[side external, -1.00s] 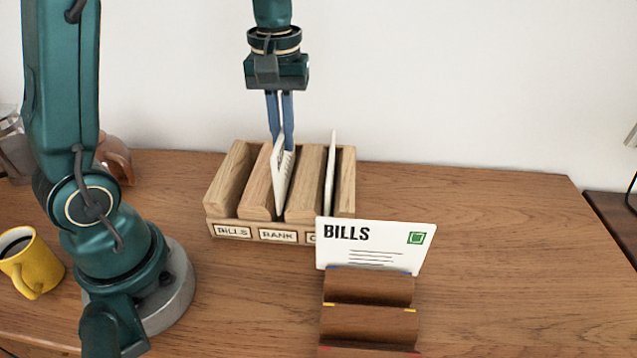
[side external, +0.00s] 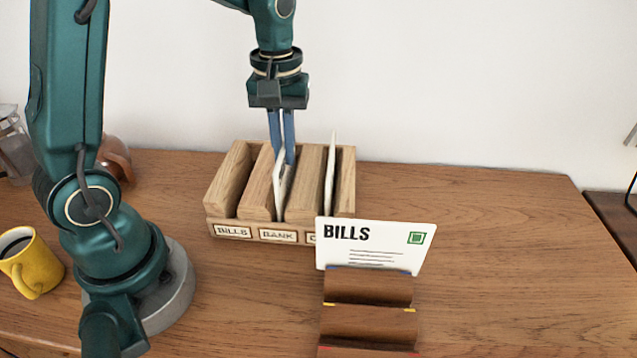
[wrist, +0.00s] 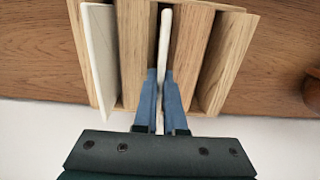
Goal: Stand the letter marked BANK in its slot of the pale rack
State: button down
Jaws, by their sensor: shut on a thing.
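The pale wooden rack (side external: 254,230) stands on the table with labels on its front, BILLS, BANK and a third partly hidden. A white letter (side external: 281,183) is in the slot behind the BANK label, low between the wooden dividers; its marking cannot be read. My gripper (side external: 283,160) points down and is shut on this letter's upper edge. In the wrist view the letter (wrist: 165,45) runs edge-on between my blue fingers (wrist: 162,100). Its bottom is hidden inside the slot.
Another white letter (side external: 331,170) stands in the rack's right slot. A letter marked BILLS (side external: 375,245) stands in a dark stepped holder (side external: 369,325) in front, to the right. A yellow mug (side external: 33,265) is at left. The table's right side is clear.

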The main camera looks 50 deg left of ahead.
jog(key=shift+f, duration=0.35)
jog(key=c, duration=0.9)
grip_release()
jog(key=shift+r, duration=4.5)
jog(key=shift+d+r, duration=0.1)
